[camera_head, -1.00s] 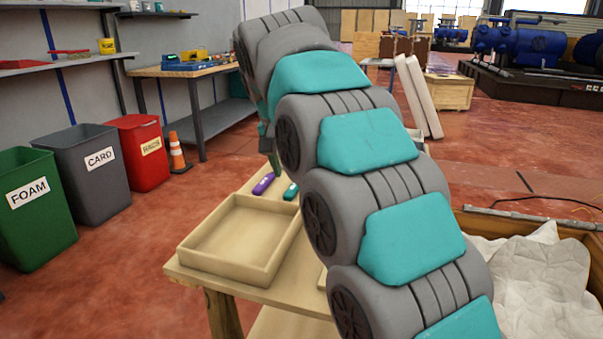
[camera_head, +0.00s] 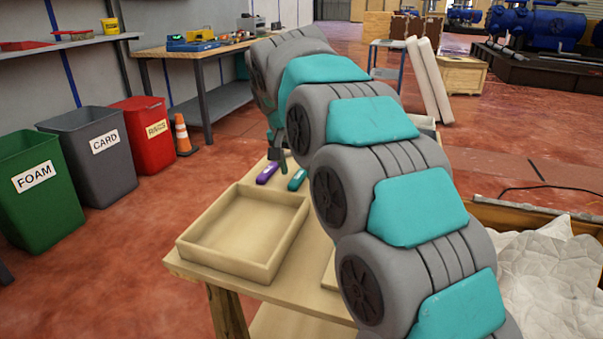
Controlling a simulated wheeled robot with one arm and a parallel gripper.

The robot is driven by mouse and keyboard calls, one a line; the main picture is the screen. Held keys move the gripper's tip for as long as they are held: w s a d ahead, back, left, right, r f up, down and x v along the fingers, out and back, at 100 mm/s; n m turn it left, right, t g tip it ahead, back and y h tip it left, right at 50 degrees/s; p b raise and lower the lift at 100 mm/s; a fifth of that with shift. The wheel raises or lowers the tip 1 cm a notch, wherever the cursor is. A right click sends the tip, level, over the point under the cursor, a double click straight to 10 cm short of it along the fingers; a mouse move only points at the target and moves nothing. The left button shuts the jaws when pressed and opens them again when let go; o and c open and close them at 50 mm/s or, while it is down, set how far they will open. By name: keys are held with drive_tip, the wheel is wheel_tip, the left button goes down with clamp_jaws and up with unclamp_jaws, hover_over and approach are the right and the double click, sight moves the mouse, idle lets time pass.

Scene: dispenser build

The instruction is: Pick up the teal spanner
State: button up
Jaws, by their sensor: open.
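A teal tool (camera_head: 297,179), which I take to be the spanner, lies on the wooden table (camera_head: 205,272) beyond the tray; my arm hides part of the area around it. A purple tool (camera_head: 267,174) lies just left of it. My gripper (camera_head: 280,164) hangs at the far end of my arm, just above and behind these two tools. It is small and dark in the picture, and it is open. I see nothing held in it. I cannot tell its exact height above the table.
An empty wooden tray (camera_head: 242,230) stands on the near part of the table. Green (camera_head: 38,190), grey (camera_head: 93,152) and red (camera_head: 146,133) bins stand on the floor at left, with an orange cone (camera_head: 182,134). A crate with white sheeting (camera_head: 555,275) is at right.

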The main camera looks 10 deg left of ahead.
drive_tip(key=shift+w+f, duration=0.25)
drive_tip(key=shift+f, duration=0.45)
clamp_jaws()
idle(0.9)
